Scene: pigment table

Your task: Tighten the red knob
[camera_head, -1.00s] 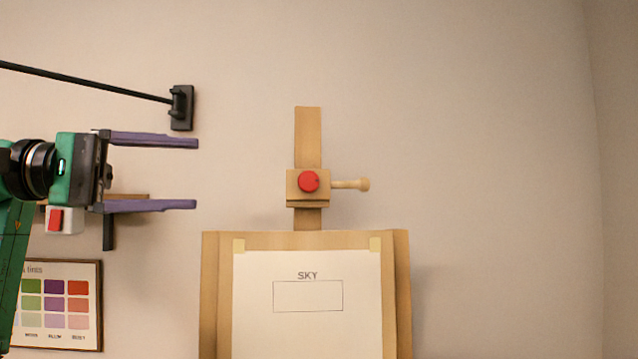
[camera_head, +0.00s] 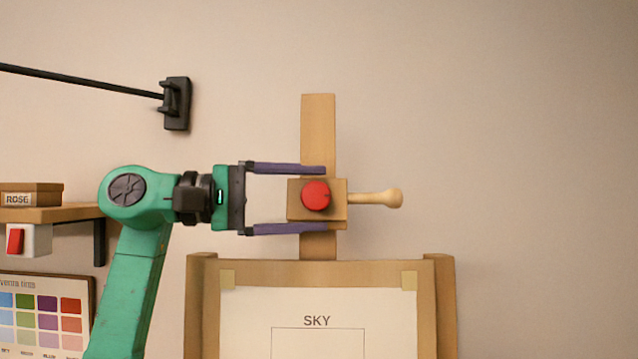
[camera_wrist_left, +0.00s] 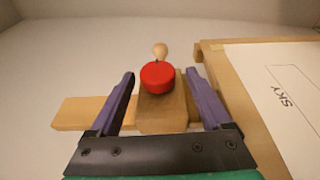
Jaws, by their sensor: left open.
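The red knob (camera_head: 316,195) is a round disc on the front of a wooden block (camera_head: 334,212) on the easel's upright post. A pale wooden handle (camera_head: 376,198) sticks out to the right of the block. My left gripper (camera_head: 326,200) is open, with one purple finger above the knob and one below it. In the left wrist view the red knob (camera_wrist_left: 157,76) lies between the fingertips, with a gap on each side. No contact with the knob shows. My right gripper is in neither view.
The easel board (camera_head: 205,300) with a paper marked SKY (camera_head: 260,305) stands below. A shelf (camera_head: 80,213) with a box labelled ROSE (camera_head: 30,194) and a colour chart (camera_head: 45,278) are at left. A black wall bracket (camera_head: 177,103) holds a rod. The right side is free.

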